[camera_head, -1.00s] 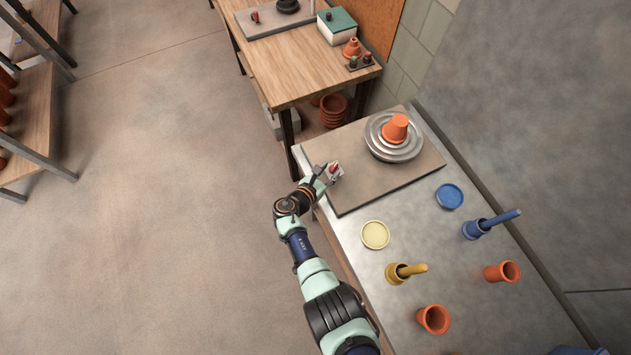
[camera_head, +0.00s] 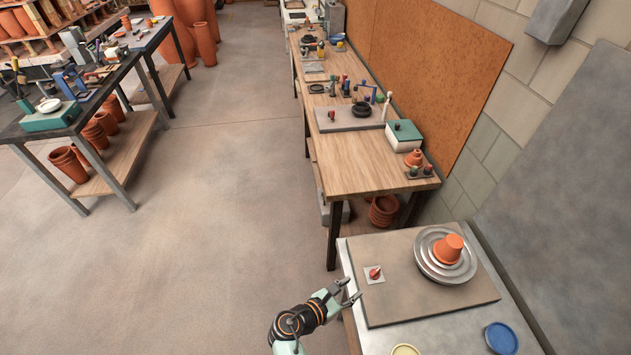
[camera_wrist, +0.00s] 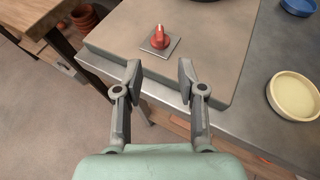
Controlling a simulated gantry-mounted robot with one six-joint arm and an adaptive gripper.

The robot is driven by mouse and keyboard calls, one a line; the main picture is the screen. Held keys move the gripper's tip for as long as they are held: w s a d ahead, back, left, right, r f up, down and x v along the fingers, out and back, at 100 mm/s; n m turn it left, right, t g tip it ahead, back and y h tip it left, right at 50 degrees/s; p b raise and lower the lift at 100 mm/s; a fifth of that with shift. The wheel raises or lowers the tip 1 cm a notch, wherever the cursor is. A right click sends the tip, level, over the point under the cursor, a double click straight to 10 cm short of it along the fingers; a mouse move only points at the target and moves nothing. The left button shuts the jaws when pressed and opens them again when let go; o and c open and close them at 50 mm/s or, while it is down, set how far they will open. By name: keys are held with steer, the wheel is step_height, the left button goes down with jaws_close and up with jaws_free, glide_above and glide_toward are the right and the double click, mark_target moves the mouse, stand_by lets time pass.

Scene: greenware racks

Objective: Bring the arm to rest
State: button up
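My gripper (camera_head: 349,291) is open and empty, beside the left edge of the metal table. In the wrist view my gripper (camera_wrist: 158,82) shows its two fingers spread apart with nothing between them. A red knob (camera_head: 375,272) on a small square plate sits on the grey board (camera_head: 400,300), just beyond the fingertips and apart from them. The knob also shows in the wrist view (camera_wrist: 159,36). An upturned orange pot (camera_head: 448,247) stands on the round metal wheel (camera_head: 432,265).
A blue dish (camera_head: 501,337) and a pale yellow dish (camera_head: 405,350) lie on the metal table. A wooden table (camera_head: 370,165) with tools stands behind. A dark workbench (camera_head: 60,125) is at the left. The floor (camera_head: 210,230) between is clear.

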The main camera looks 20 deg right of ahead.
steer(key=s+a+r+m+t+y, duration=0.2)
steer(key=a+r+m+t+y, duration=0.15)
steer(key=a+r+m, duration=0.5)
steer(key=s+a+r+m+t+y, duration=0.15)
steer(key=a+r+m+y, duration=0.4)
steer(key=r, duration=0.65)
steer(key=s+a+r+m+t+y, duration=0.2)
steer(key=a+r+m+t+y, duration=0.2)
steer(key=a+r+m, duration=0.5)
step_height(320, 180, up, 16)
steer(key=d+n+p, duration=0.1)
steer(key=d+p, duration=0.1)
steer(key=p, duration=1.4)
steer(key=shift+w+n, duration=0.3)
steer(key=shift+w, duration=0.15)
steer(key=shift+f, duration=0.1)
